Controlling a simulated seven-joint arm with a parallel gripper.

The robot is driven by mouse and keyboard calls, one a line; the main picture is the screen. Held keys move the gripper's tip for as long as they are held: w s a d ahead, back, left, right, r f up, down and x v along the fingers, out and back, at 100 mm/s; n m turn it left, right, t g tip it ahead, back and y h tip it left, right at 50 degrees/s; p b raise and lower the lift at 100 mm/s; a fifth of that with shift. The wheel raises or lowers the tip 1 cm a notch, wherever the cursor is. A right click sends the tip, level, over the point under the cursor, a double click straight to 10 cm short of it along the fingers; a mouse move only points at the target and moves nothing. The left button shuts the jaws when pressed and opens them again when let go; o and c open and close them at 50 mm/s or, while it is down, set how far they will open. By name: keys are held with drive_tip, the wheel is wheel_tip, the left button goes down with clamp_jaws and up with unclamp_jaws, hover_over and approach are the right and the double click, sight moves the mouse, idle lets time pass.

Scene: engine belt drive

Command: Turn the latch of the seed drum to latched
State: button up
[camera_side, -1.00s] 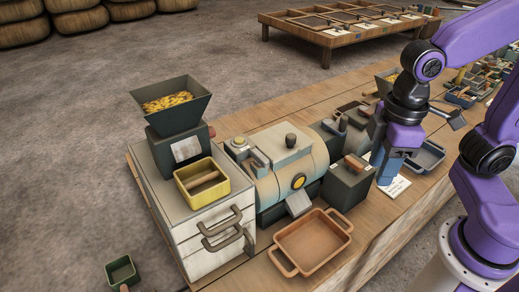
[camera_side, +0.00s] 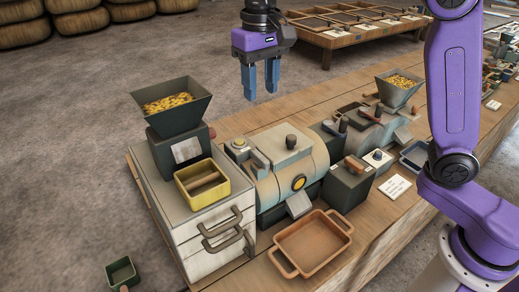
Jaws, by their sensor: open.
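The seed drum appears to be the rounded cream and pale blue machine (camera_side: 290,175) in the middle of the bench, with a dark knob on its top lid and a yellow round button on its front. A small lever-like piece (camera_side: 258,158) sits at its upper left; I cannot tell whether it is the latch or how it is set. My gripper (camera_side: 261,93) is open and empty, its blue fingers pointing down, high above and behind the drum, touching nothing.
A hopper of yellow seeds (camera_side: 170,104) and a yellow bin (camera_side: 202,183) stand on a white drawer cabinet (camera_side: 222,232) at left. A terracotta tray (camera_side: 313,243) lies in front. A dark box with a brown handle (camera_side: 348,186) stands right of the drum.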

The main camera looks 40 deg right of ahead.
sight(260, 155)
drive_tip(key=f, duration=1.7)
drive_tip(key=shift+w+f, duration=0.15)
drive_tip(key=shift+w, duration=0.05)
clamp_jaws()
